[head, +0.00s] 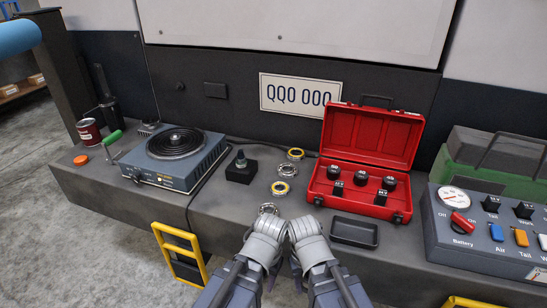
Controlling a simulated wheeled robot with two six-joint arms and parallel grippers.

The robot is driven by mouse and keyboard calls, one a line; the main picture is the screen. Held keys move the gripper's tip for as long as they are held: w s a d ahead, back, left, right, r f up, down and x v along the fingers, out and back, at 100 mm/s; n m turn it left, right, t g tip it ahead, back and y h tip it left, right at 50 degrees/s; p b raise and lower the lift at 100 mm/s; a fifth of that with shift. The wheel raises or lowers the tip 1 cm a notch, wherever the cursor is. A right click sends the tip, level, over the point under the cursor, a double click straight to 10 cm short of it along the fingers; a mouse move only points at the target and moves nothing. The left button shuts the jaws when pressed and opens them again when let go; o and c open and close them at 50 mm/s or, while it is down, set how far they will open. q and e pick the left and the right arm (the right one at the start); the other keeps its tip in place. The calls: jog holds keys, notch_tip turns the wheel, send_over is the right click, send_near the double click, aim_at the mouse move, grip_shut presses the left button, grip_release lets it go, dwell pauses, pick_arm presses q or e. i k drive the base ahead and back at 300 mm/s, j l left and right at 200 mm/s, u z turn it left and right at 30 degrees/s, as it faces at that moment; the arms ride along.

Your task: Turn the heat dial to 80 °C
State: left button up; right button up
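The blue-grey hot plate (210,160) with a round dark coil on top stands on the left part of the bench. Its front face carries a small dark dial (136,177) beside a pale label. The dial's pointer and temperature marks are too small to read. My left gripper (262,243) and my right gripper (304,230) are close together at the bench's front edge, right of the hot plate and well away from the dial. Their fingers are hidden or too small to make out, and I see nothing held.
A green-handled tool (112,138), an orange cap (80,160) and a red can (89,132) are left of the hot plate. A black block (241,175) and several rings lie to its right. An open red case (345,205), a dark tray (354,232) and a switch panel (480,240) stand further right.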

aim_at(135, 179)
jog(key=u, duration=1.25)
jog(key=l+z, duration=0.1)
jog(key=z, duration=0.4)
